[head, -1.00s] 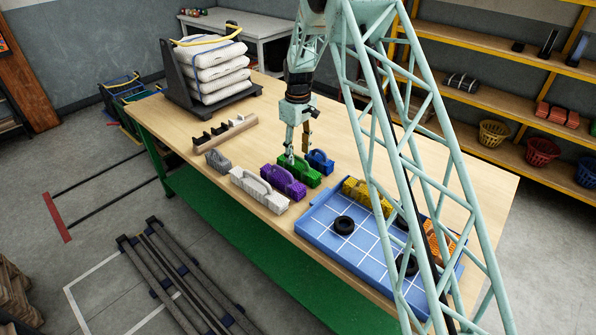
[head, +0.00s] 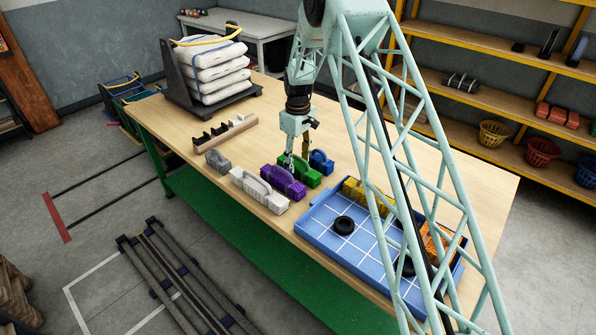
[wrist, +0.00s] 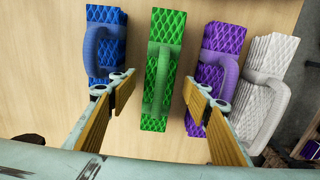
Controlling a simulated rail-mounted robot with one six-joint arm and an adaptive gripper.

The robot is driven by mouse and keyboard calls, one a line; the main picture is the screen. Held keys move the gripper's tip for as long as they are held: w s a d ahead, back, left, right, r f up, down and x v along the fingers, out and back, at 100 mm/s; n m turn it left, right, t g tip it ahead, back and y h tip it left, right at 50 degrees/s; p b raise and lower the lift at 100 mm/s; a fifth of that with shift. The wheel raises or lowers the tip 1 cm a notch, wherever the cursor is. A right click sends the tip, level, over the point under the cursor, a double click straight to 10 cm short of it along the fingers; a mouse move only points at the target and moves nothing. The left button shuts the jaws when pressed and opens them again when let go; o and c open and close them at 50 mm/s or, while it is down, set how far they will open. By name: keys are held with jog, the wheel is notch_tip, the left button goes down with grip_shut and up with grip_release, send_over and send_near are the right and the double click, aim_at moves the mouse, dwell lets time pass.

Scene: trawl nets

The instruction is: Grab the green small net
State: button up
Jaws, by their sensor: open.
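The green small net (head: 309,174) is a mesh block with a handle, lying on the wooden table between the purple net (head: 283,182) and the blue net (head: 320,160). In the wrist view the green net (wrist: 163,70) lies between my open fingers, its handle running lengthwise. My gripper (head: 298,163) is open, pointing down just above or at the green net; in the wrist view my gripper (wrist: 155,97) has one finger on each side of it, with the left fingertip near the blue net and the right near the purple net. I cannot tell whether the fingers touch anything.
A white net (head: 260,191) and a grey net (head: 217,160) lie to the left. A blue tray (head: 325,240) with a yellow net (head: 358,192) and black rings is at the right.

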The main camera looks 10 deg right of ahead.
aim_at(298, 165)
jog(key=shift+f, duration=1.8)
jog(key=shift+c, duration=0.5)
jog(key=c, duration=1)
jog(key=shift+o, duration=0.2)
jog(key=shift+r, duration=0.15)
jog(key=shift+r, duration=4.9)
